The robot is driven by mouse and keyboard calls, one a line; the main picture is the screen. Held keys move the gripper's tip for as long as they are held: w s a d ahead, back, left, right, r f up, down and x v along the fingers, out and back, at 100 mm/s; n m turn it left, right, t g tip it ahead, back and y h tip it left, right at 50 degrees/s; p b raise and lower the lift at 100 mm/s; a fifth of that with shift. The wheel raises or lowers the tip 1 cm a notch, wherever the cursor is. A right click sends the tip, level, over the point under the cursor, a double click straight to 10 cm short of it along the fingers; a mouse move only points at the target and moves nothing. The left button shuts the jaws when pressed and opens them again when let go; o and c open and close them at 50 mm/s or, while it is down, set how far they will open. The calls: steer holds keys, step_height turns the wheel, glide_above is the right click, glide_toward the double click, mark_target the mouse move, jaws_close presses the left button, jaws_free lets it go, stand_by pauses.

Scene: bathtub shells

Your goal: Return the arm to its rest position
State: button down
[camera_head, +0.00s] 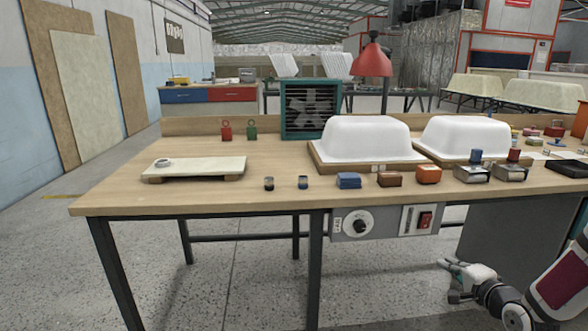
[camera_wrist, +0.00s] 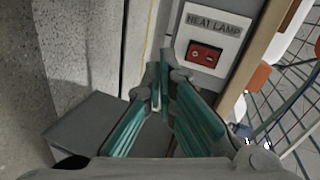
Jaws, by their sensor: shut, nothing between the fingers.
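My gripper (camera_head: 455,278) is at the lower right in the head view, below the table top and in front of the bench. Part of my arm shows behind it at the right edge. In the wrist view the two teal-lined fingers of my gripper (camera_wrist: 160,82) come together at the tips with nothing between them. The heat lamp panel (camera_wrist: 212,25) with its red switch (camera_wrist: 205,54) lies just beyond and to the right of the fingertips, apart from them as far as I can tell.
The wooden workbench (camera_head: 120,195) has a control box with a dial (camera_head: 357,222) on its front edge. Two white tub shells (camera_head: 365,138) (camera_head: 465,138), a red lamp (camera_head: 372,62), a fan (camera_head: 311,108) and small coloured blocks stand on top. Floor left of my gripper is open.

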steer(key=s+a+r+n+g+h, duration=0.4)
steer(key=s+a+r+n+g, duration=0.6)
steer(key=s+r, duration=0.5)
steer(key=s+a+r+n+g+y, duration=0.1)
steer(key=s+a+n, duration=0.1)
steer(key=s+a, duration=0.5)
steer(key=s+a+r+n+g+y, duration=0.1)
steer(key=s+a+r+g, duration=0.15)
steer(key=s, duration=0.85)
steer(key=s+a+n+g+y, duration=0.1)
steer(key=s+a+n, duration=0.1)
steer(key=s+a, duration=0.5)
step_height(320, 180, up, 30)
steer(key=s+d+t+p, duration=0.2)
steer(key=t+p, duration=0.2)
steer(key=p, duration=2.3)
steer(key=shift+s+d+f, duration=0.25)
steer(key=shift+s, duration=0.1)
